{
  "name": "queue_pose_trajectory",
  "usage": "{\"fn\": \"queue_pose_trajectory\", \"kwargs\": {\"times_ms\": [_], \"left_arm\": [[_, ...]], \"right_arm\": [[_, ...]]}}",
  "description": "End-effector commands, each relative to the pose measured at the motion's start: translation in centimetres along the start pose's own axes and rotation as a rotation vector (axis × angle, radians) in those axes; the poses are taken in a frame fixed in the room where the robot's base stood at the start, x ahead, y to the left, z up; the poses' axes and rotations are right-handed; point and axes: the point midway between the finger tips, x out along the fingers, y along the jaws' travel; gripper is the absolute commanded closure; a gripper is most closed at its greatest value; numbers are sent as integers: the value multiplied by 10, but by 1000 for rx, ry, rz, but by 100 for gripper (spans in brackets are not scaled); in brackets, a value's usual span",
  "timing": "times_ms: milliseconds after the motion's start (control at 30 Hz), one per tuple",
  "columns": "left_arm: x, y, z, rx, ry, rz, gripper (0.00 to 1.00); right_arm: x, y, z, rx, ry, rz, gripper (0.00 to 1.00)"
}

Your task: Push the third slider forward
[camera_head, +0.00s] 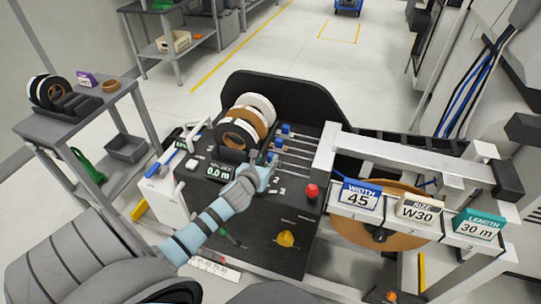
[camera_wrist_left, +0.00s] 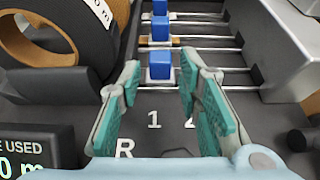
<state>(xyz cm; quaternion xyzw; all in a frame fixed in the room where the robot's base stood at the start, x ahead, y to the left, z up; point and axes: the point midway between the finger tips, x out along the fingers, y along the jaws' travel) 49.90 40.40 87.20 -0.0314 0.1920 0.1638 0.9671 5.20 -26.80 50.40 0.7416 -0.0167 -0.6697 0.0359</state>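The sliders are blue knobs on parallel metal rods on the black machine panel (camera_head: 265,205). In the head view the far knob (camera_head: 285,128) and the middle knob (camera_head: 279,142) show at the left ends of their rods. The nearest knob is mostly hidden by my gripper there. In the left wrist view the nearest blue knob (camera_wrist_left: 160,65) appears between my fingertips, with two more blue knobs (camera_wrist_left: 160,28) behind it. My left gripper (camera_head: 262,172) is open, its teal pads apart on either side of that knob; contact cannot be told. My right gripper is not in view.
Rolls of edge band (camera_head: 250,122) stand left of the rods. A display reading 0.0 m (camera_head: 218,172) lies left of my gripper. A red button (camera_head: 312,191) and yellow knob (camera_head: 286,239) are nearby. A grey metal beam (camera_head: 390,152) bounds the right side.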

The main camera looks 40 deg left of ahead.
Motion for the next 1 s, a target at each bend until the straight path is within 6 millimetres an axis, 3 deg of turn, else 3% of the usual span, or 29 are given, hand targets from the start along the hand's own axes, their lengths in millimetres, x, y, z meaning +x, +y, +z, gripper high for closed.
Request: {"fn": "queue_pose_trajectory", "kwargs": {"times_ms": [100,200,567,800,1000], "left_arm": [[27,0,-3,-2,0,1,68],[40,0,-3,-2,1,0,68],[48,0,-1,-2,1,-1,68],[48,0,-1,-2,1,-1,100],[47,0,-1,-2,2,0,100]], "right_arm": [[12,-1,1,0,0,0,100],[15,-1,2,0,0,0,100],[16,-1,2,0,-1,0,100],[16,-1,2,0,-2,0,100],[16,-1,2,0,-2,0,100]]}}
